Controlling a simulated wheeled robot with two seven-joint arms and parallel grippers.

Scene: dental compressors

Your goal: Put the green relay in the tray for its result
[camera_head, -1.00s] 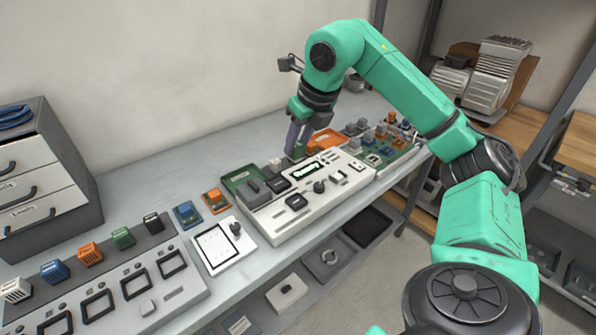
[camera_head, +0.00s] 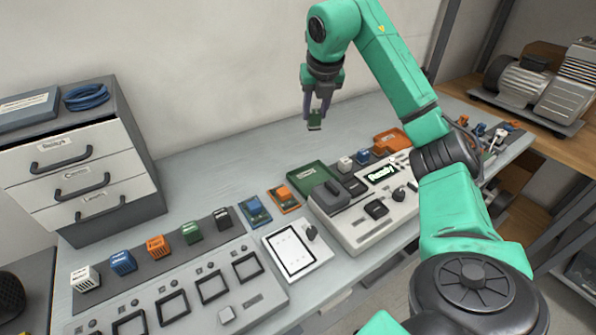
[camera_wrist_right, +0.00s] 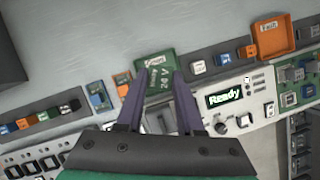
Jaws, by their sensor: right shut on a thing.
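My right gripper (camera_head: 316,112) is shut on the green relay (camera_head: 315,124), held in the air above the back of the bench. In the right wrist view the relay (camera_wrist_right: 155,75) shows "24 V" on its face, between the purple fingers (camera_wrist_right: 152,95). A green tray (camera_head: 296,176) lies behind the tester, and an orange tray (camera_head: 390,138) lies farther right. The tester (camera_head: 355,228) has a display (camera_head: 381,172) reading "Ready". My left gripper is out of view.
Several coloured relays, one of them green (camera_head: 191,232), stand in a row behind a grey panel (camera_head: 190,300). A white pad (camera_head: 292,250) lies left of the tester. A drawer cabinet (camera_head: 80,170) stands at the left.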

